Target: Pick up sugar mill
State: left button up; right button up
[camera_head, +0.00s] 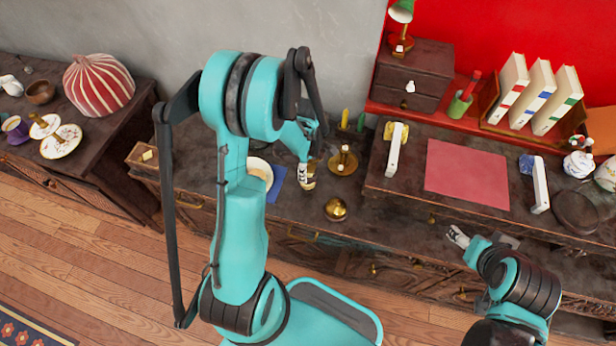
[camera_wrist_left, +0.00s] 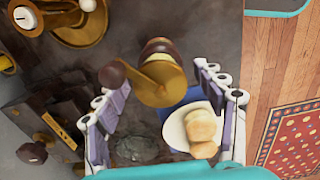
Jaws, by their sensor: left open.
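What looks like the sugar mill (camera_wrist_left: 160,82), with a brass top, a brass crank arm, a dark round knob and a brown band, stands between and beyond the fingers of my left gripper (camera_wrist_left: 156,100) in the left wrist view. The fingers are spread, with a visible gap to the mill. In the head view my left gripper (camera_head: 306,178) points down over the dark counter, and the arm and gripper largely hide the mill. My right gripper (camera_head: 458,237) is at the counter's front edge, away from the mill; its jaw state is unclear.
A white plate (camera_wrist_left: 174,131) with buns lies close beside the mill on a blue cloth (camera_head: 277,183). A brass candle holder (camera_head: 343,168) stands to the right, and a round brass object (camera_head: 336,208) sits nearer the front edge. The counter (camera_head: 400,230) has bare room further right.

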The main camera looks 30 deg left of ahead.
pick_arm(q)
jog(key=shift+f, duration=0.1)
jog(key=shift+c, duration=0.8)
grip_shut()
